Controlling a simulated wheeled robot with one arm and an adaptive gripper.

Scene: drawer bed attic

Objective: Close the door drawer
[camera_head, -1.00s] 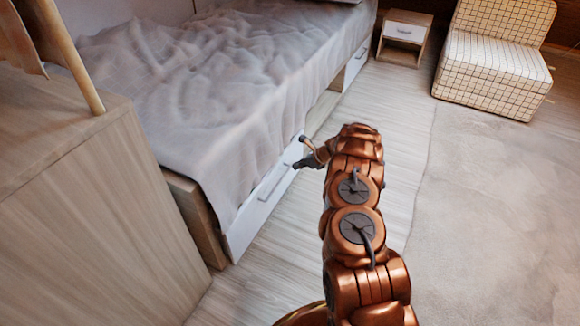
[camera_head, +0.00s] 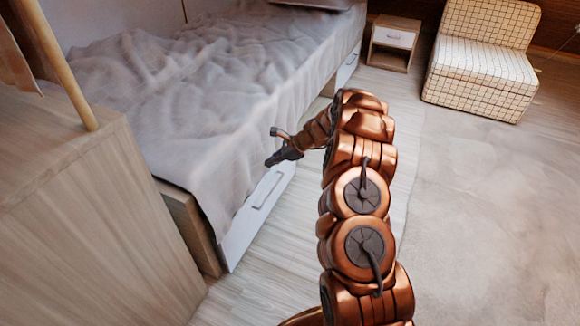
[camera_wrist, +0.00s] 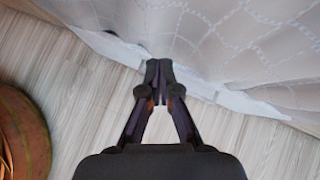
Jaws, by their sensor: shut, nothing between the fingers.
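The white drawer front (camera_head: 252,222) with a handle (camera_head: 268,190) is under the near part of the bed. It stands out slightly past the bed's wooden end. My gripper (camera_head: 271,162) is shut and empty, over the far end of this drawer, beyond the handle and against the bedspread's edge in this view. In the wrist view, the shut fingertips (camera_wrist: 159,66) overlap a white strip (camera_wrist: 215,92) along the bedspread, likely the drawer's top edge. I cannot tell whether they touch it. The bedspread hides the drawer's inside.
The bed (camera_head: 200,95) has a rumpled grey cover. A wooden cabinet (camera_head: 90,215) stands close at the left. A nightstand (camera_head: 391,60) and a checked chair (camera_head: 480,70) stand at the back right. The floor right of my arm is clear, with a rug (camera_head: 490,210).

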